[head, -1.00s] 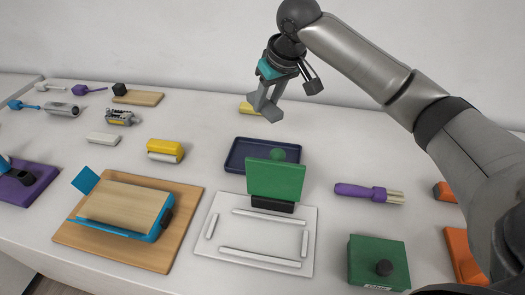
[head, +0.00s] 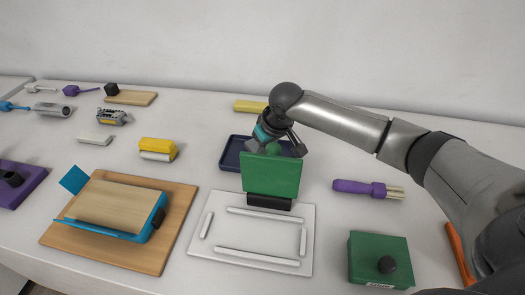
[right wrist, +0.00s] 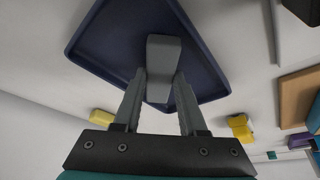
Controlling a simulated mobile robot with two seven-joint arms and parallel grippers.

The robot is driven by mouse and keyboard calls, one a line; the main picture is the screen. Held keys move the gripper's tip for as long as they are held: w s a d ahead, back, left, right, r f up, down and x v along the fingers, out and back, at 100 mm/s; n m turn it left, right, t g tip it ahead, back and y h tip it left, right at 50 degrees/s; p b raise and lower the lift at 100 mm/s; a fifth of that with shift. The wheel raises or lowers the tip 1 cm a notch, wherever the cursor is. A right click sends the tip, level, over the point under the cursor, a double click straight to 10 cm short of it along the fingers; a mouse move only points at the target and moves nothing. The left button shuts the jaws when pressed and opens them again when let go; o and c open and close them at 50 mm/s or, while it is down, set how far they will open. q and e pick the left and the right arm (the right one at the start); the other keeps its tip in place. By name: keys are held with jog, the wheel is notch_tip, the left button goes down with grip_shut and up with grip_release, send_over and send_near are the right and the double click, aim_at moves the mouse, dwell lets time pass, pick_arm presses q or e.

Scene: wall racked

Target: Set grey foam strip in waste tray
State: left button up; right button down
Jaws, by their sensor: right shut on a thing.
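The waste tray is a dark navy tray (head: 229,157) behind an upright green block in the head view. It also fills the upper middle of the right wrist view (right wrist: 98,38). My right gripper (right wrist: 158,85) is shut on the grey foam strip (right wrist: 163,55), which points away from the wrist over the tray. In the head view my right gripper (head: 274,147) is low at the tray, partly hidden behind the green block. I cannot tell whether the strip touches the tray floor. My left gripper is not in view.
The green block (head: 271,176) with a black base stands in front of the tray, on a white board (head: 207,255) with raised strips. A yellow block (head: 250,106) lies behind the tray. A purple-handled brush (head: 362,188) and a green box (head: 378,258) are to the right.

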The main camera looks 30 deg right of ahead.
jog(key=shift+f, duration=0.1)
jog(key=shift+c, duration=2.3)
grip_release()
jog(key=shift+r, duration=0.2)
jog(key=p+v, duration=0.2)
jog(key=v, duration=1)
jog(key=shift+w, duration=0.1)
